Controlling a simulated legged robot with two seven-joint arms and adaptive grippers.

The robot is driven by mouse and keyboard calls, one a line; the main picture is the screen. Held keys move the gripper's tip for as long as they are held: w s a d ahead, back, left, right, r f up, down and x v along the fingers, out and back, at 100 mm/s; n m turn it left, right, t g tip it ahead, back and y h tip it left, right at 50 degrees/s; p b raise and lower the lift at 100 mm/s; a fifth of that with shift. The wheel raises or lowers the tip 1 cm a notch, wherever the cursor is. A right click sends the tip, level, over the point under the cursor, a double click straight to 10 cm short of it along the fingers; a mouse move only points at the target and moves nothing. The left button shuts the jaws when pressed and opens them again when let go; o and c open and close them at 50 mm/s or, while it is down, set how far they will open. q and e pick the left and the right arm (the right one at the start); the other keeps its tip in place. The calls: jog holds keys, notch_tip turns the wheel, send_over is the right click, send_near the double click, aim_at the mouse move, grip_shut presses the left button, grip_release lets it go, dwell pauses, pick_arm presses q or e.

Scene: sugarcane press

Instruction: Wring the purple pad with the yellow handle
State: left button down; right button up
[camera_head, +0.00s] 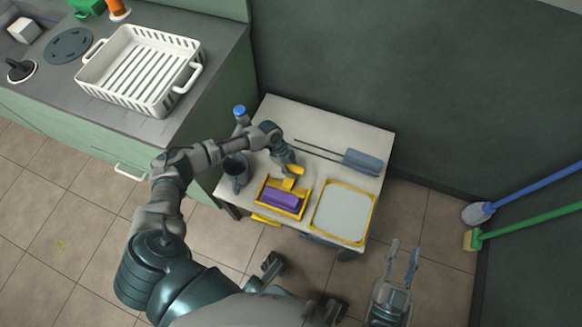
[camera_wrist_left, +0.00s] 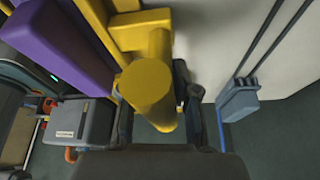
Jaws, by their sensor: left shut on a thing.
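The purple pad (camera_head: 281,199) lies in a yellow frame on the small white table in the head view. It also shows at the upper left of the left wrist view (camera_wrist_left: 55,45). The yellow handle (camera_head: 295,170) stands at the far side of the frame. In the left wrist view the handle's round end (camera_wrist_left: 148,88) is between the fingers of my left gripper (camera_wrist_left: 160,125). That gripper (camera_head: 287,162) is shut on the handle. My right gripper (camera_head: 402,262) is open and empty, low over the floor to the right of the table.
A yellow-rimmed white tray (camera_head: 342,212) sits right of the frame. A grey block with two thin rods (camera_head: 362,161) lies at the table's back. A blue broom (camera_head: 480,212) and green broom (camera_head: 475,238) lean at right.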

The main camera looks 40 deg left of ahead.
pick_arm(q)
jog(key=c, duration=0.9)
grip_release()
jog(key=shift+s, duration=0.3)
jog(key=shift+w+r, duration=0.1)
jog(key=v, duration=0.7)
jog(key=shift+r, duration=0.1)
